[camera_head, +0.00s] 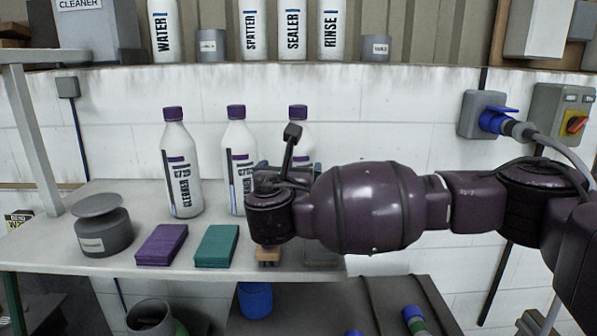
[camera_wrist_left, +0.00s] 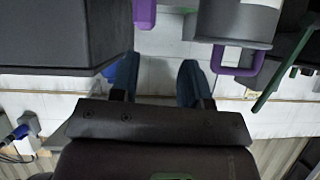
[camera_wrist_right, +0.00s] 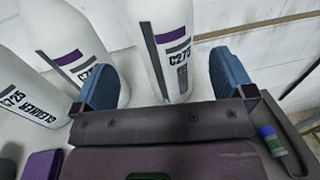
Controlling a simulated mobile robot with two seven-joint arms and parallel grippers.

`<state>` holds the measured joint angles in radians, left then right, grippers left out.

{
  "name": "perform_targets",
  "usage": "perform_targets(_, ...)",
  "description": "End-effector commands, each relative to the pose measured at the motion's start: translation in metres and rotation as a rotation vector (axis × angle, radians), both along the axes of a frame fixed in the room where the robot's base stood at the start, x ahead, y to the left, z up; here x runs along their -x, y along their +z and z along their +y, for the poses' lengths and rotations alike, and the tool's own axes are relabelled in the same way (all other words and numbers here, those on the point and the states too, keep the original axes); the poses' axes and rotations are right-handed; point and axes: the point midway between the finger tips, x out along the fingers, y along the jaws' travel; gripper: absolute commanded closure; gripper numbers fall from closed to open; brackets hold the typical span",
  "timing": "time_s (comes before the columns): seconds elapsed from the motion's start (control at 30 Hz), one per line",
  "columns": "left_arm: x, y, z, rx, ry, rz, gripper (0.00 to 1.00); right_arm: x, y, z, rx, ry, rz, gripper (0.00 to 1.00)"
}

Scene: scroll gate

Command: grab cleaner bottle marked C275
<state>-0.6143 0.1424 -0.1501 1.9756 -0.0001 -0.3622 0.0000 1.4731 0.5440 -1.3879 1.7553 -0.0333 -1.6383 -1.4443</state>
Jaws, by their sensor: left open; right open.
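Three white bottles with purple caps stand upright on the grey shelf: a left bottle (camera_head: 181,165), a middle bottle (camera_head: 237,150) and a right bottle (camera_head: 299,130), partly hidden behind my right arm. In the right wrist view, a bottle whose label appears to read C275 (camera_wrist_right: 160,35) stands between the spread fingers of my open right gripper (camera_wrist_right: 166,82), slightly beyond their tips; contact is not visible. Two other bottles show to its left, one marked CLEANER (camera_wrist_right: 25,95). My left gripper (camera_wrist_left: 157,82) is open and empty, outside the head view.
A purple block (camera_head: 162,245), a green block (camera_head: 216,246) and a dark grey round container (camera_head: 103,228) sit at the shelf's front left. More bottles, including WATER (camera_head: 163,30) and RINSE (camera_head: 331,30), line the ledge above.

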Motion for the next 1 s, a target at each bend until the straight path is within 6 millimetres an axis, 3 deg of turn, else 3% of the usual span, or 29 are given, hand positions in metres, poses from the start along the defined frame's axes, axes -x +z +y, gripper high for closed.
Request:
perform_targets(0.13,-0.001,0.005,0.0,0.0,0.0,-0.002,0.57,-0.021,0.001,-0.003,0.0,-0.001,-0.001,0.0)
perform_targets(0.47,0.0,0.008,0.0,0.0,0.0,0.004,0.57,-0.044,-0.002,-0.007,-0.002,0.0,0.001,0.0)
perform_targets(0.7,0.004,0.013,0.001,-0.001,0.002,0.018,0.57,-0.074,-0.009,-0.013,-0.002,0.001,0.001,0.0)
perform_targets(1.0,0.007,0.012,0.001,0.001,0.003,0.023,0.57,-0.086,-0.01,-0.015,-0.003,0.002,0.0,0.0)
